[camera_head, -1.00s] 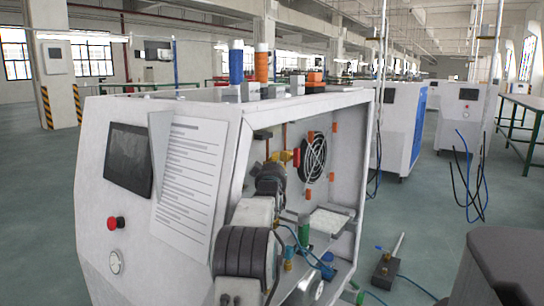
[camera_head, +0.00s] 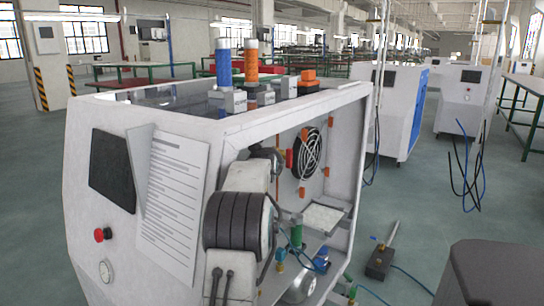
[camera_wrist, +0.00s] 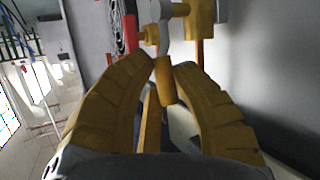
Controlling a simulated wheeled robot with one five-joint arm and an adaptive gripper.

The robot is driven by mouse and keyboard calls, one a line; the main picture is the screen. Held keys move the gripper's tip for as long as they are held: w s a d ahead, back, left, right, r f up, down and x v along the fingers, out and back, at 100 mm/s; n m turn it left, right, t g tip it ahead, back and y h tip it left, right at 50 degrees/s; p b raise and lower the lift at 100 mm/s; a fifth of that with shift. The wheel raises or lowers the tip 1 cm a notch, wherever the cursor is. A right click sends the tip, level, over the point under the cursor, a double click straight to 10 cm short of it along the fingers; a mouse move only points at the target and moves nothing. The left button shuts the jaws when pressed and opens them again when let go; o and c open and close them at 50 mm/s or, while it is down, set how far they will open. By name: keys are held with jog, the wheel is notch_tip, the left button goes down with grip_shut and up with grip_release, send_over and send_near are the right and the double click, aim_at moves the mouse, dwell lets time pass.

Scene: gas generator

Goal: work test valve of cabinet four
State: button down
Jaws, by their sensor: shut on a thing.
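The open white cabinet (camera_head: 215,128) fills the middle of the head view, and my arm reaches into its open side. In the wrist view a yellow valve with a yellow handle (camera_wrist: 166,82) is at the top centre. My gripper (camera_wrist: 168,70) is shut on this handle, one yellow finger on each side of it. The handle hangs down from a grey stem below a yellow body (camera_wrist: 200,18). In the head view my arm hides the gripper and most of the valve. No cabinet number can be read.
A round fan (camera_head: 307,153) and a red part (camera_head: 289,159) sit close behind the valve. The cabinet's front edge post and a shelf (camera_head: 322,217) bound the opening. A sheet of paper (camera_head: 172,200) hangs on the front. A dark box with a lever (camera_head: 380,262) stands on the floor.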

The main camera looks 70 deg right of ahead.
jog(key=shift+f, duration=0.1)
dwell(0.4)
jog(key=c, duration=1)
grip_release()
jog(key=shift+w, duration=0.1)
jog(key=shift+o, duration=0.2)
jog(key=v, duration=1.2)
jog(key=shift+o, duration=0.3)
